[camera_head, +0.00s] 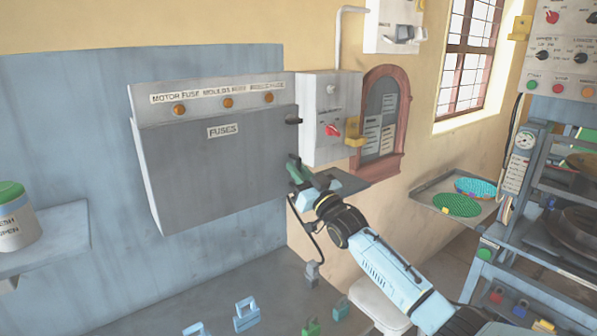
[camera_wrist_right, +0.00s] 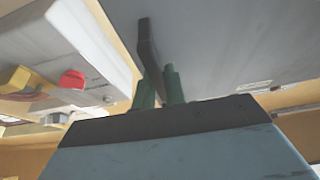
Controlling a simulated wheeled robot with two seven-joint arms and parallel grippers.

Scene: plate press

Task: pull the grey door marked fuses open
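The grey door (camera_head: 215,165) marked FUSES is the front of a wall box at left-centre in the head view and looks shut. My right gripper (camera_head: 303,170) is just below the handle, beside the door's right edge. In the right wrist view the grey door (camera_wrist_right: 225,45) fills the upper right, and the dark handle (camera_wrist_right: 149,45) runs toward the gap between the green fingers (camera_wrist_right: 160,88). The fingers are apart; contact with the handle cannot be told. My left gripper is out of view.
A grey switch box (camera_head: 320,95) with a red knob adjoins the door's right side. An arched notice board (camera_head: 390,100) and small ledge (camera_head: 370,172) are right of it. Padlocks (camera_head: 246,314) lie on the bench below. Space in front of the door looks clear.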

